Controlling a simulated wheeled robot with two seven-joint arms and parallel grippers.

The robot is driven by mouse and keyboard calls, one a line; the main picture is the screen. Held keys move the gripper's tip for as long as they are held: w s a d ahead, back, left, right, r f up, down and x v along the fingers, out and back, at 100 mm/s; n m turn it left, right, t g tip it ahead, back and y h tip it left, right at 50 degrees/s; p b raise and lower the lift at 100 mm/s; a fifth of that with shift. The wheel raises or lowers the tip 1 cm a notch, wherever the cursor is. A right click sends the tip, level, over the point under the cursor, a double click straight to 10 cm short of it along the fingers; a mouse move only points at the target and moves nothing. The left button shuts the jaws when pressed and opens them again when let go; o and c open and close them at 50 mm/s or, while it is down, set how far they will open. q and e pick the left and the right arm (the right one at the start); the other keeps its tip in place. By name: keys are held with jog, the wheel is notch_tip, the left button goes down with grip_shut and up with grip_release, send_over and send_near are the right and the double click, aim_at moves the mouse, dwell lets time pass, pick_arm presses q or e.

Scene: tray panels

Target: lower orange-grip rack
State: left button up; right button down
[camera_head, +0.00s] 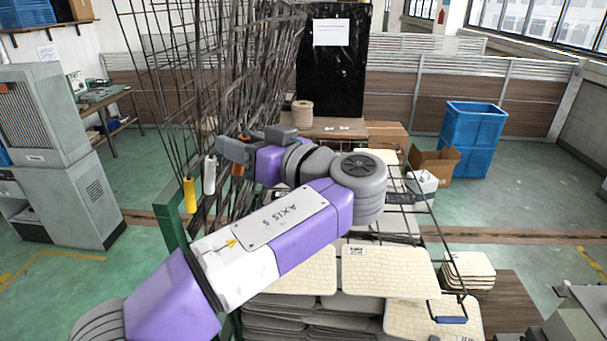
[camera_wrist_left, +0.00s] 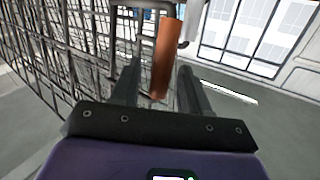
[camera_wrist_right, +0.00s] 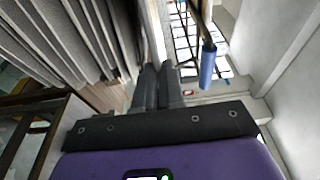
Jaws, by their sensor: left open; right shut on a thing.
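The orange grip (camera_head: 238,169) hangs on the wire racks at the left, partly covered by my left gripper (camera_head: 232,147) in the head view. In the left wrist view, the orange grip (camera_wrist_left: 167,58) stands between the spread fingers of my left gripper (camera_wrist_left: 157,85), which is open. My right gripper (camera_wrist_right: 157,82) shows only in its wrist view. Its fingers are together on a thin pale panel (camera_wrist_right: 152,30), seen edge-on. The lower rack with cream panels (camera_head: 388,270) is partly hidden by my left arm.
A yellow grip (camera_head: 190,195) and a white grip (camera_head: 209,175) hang left of the orange one. A blue grip (camera_head: 450,320) is at the lower right; it also shows in the right wrist view (camera_wrist_right: 208,66). Stacked panels (camera_head: 469,272) stand right; blue crates (camera_head: 472,138) stand behind.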

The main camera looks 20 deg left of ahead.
pick_arm(q)
jog(key=shift+w, duration=0.1)
grip_shut()
dwell(0.4)
